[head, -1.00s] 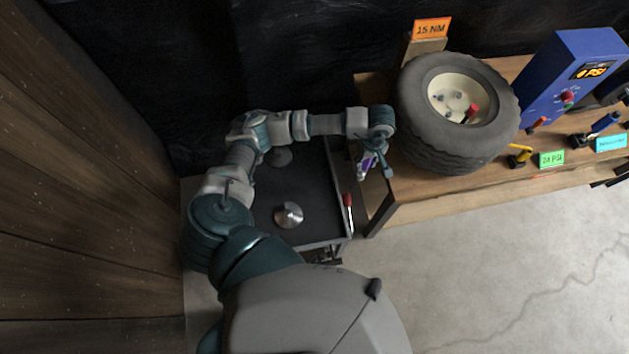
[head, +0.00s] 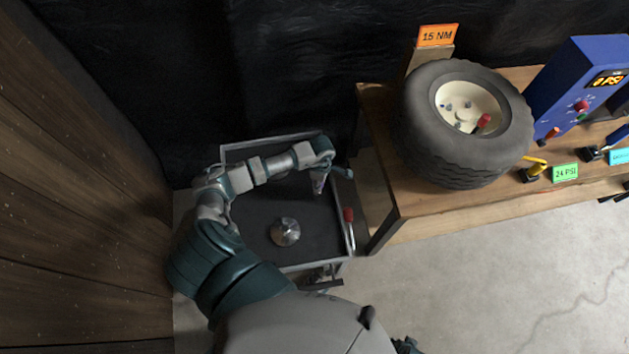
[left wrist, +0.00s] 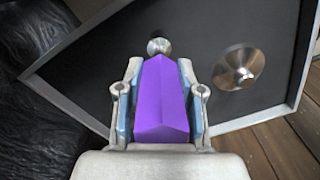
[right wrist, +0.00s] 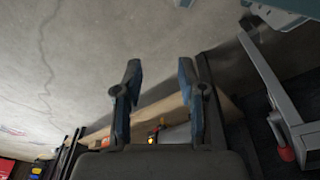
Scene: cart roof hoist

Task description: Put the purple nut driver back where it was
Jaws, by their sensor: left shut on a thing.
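The purple nut driver (left wrist: 162,100) is between the fingers of my left gripper (left wrist: 160,95), which is shut on its purple handle. A round metal end shows past the handle in the left wrist view. In the head view the left gripper (head: 322,182) is over the right part of the black cart top (head: 262,205), with only a bit of the driver showing. A silver cone-shaped piece (head: 285,232) sits on the cart top, apart from the gripper. My right gripper (right wrist: 160,90) is open and empty above the floor.
A red-handled lever (head: 349,217) stands at the cart's right edge. The wooden bench (head: 400,215) is right of the cart, carrying a tire (head: 425,130), a blue gauge box (head: 575,85) and tools. A wooden wall (head: 70,180) is at left.

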